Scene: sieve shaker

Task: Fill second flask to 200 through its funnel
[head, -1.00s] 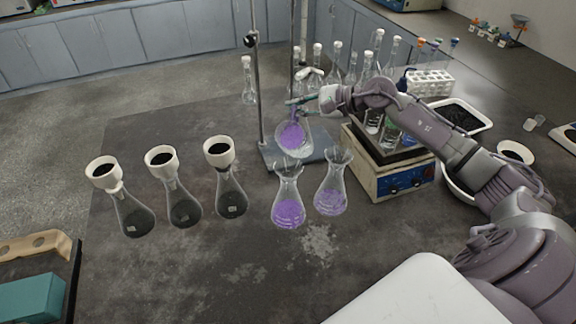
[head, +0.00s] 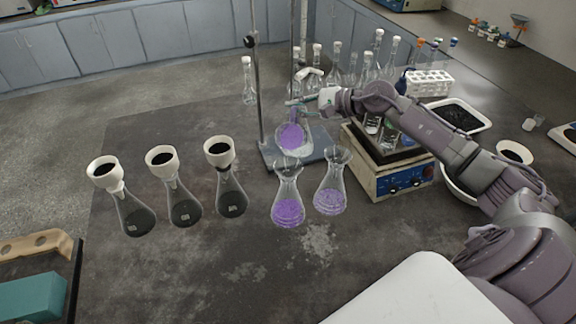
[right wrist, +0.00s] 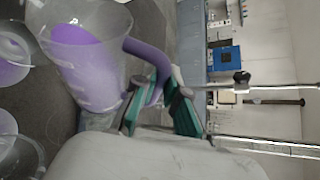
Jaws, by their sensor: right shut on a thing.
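A clear jug (head: 293,137) with purple liquid is tilted in the air, its mouth low over the left purple flask. My right gripper (head: 297,104) is shut on its purple handle; the grip also shows in the right wrist view (right wrist: 158,92), with the jug (right wrist: 92,75) to its left. The left purple flask (head: 288,208) and the right purple flask (head: 330,197) stand upright, each with purple liquid at the bottom and a clear funnel-like flared top. I cannot read their marks or see a pouring stream. My left gripper is not in view.
Three flasks with white funnels and dark contents (head: 184,208) stand to the left. A metal stand (head: 258,85) rises behind the jug. A boxy device with blue front (head: 392,180) is at right. Several stoppered flasks stand behind. The front table is clear.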

